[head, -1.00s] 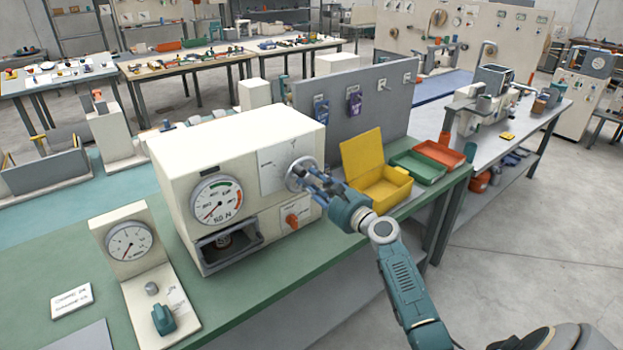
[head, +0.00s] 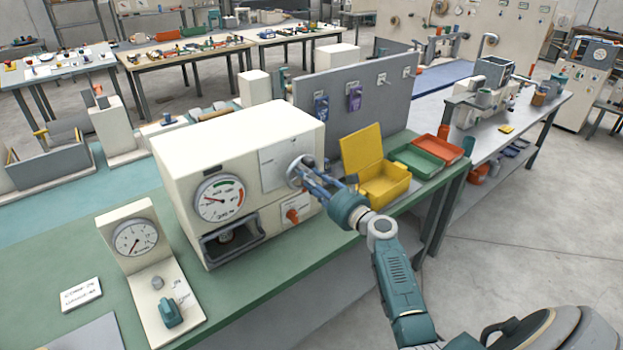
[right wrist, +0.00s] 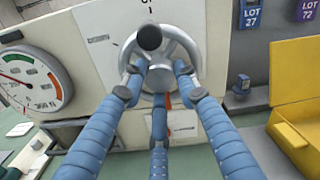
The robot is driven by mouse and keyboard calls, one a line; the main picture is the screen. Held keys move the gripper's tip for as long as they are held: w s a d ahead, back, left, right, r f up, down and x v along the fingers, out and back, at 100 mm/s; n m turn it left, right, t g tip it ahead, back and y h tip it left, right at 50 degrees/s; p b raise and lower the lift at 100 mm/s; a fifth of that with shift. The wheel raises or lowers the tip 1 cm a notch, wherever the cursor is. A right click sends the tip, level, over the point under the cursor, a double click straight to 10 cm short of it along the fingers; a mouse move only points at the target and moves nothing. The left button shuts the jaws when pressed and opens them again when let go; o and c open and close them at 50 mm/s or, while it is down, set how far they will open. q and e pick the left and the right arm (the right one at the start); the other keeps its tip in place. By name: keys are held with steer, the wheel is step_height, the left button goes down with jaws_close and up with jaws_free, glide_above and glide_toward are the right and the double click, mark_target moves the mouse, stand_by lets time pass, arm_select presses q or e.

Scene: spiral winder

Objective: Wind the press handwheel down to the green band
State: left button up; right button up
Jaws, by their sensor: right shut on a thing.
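The cream press (head: 235,130) stands on the green bench. Its metal handwheel (right wrist: 188,42) is on the front panel, with a dark knob (right wrist: 149,37) at the upper left of the wheel in the right wrist view. My right gripper (right wrist: 158,85) has its blue fingers closed on the handwheel and partly hides it; its arm reaches in from the right in the head view. The round dial (head: 220,200) has a green band (head: 229,182) at the upper right and a red band below it. The red needle points left and slightly up, short of the green. My left gripper is not in view.
An orange switch (head: 292,215) sits below the handwheel. An open yellow box (head: 385,185), a green tray (head: 417,160) and a red tray (head: 436,149) stand right of the press. A smaller gauge stand (head: 135,240) is at the left front.

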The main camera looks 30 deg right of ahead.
steer(key=shift+s+d+f, duration=0.1)
steer(key=shift+f, duration=0.35)
steer(key=o, duration=1)
steer(key=shift+o, duration=0.6)
steer(key=shift+d, duration=0.2)
steer(key=s, duration=1.2)
steer(key=shift+d, duration=0.45)
